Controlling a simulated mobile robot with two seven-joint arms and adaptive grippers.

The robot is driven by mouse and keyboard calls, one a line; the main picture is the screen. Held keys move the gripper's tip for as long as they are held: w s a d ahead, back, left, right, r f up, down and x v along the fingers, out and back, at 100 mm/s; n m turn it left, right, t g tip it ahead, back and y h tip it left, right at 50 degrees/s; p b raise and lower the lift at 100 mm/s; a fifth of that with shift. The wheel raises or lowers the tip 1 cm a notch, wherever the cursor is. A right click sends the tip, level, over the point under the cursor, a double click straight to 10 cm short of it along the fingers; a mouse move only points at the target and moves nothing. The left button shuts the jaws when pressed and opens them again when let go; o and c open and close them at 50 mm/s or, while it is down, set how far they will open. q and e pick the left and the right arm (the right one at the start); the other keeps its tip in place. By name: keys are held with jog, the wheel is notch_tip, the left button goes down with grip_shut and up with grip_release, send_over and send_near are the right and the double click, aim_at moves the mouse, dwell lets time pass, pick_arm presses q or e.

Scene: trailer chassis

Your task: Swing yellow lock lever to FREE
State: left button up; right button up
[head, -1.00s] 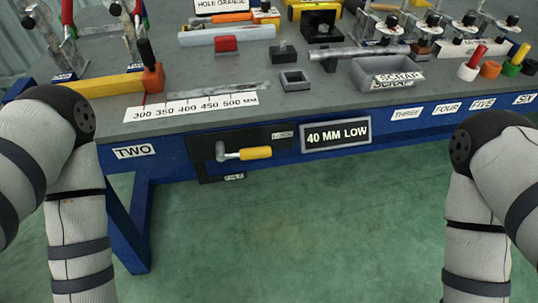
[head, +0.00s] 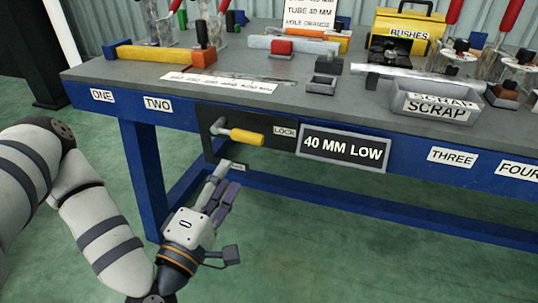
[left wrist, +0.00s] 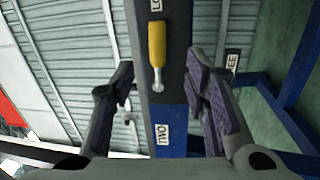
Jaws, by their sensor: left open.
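The lock lever has a yellow grip (head: 247,137) on a metal arm, mounted on a dark plate (head: 208,140) on the bench front. It points right, toward the LOCK label (head: 284,131). A small label (head: 238,167) at the plate's lower edge is too small to read. My left gripper (head: 222,182) is open and empty, below the lever and apart from it. In the left wrist view the yellow grip (left wrist: 157,42) shows ahead, between the spread fingers (left wrist: 160,75). My right gripper is out of view.
A "40 MM LOW" sign (head: 344,148) sits right of the lever on the blue bench (head: 400,150). A grey scrap bin (head: 436,104) stands near the bench's front edge. Blue legs and a lower rail stand behind my gripper. The floor in front is clear.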

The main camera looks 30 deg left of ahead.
aim_at(244, 141)
pick_arm(q)
jog(key=x, duration=1.2)
jog(key=shift+a+r, duration=0.2)
jog(key=shift+a, duration=0.2)
grip_shut()
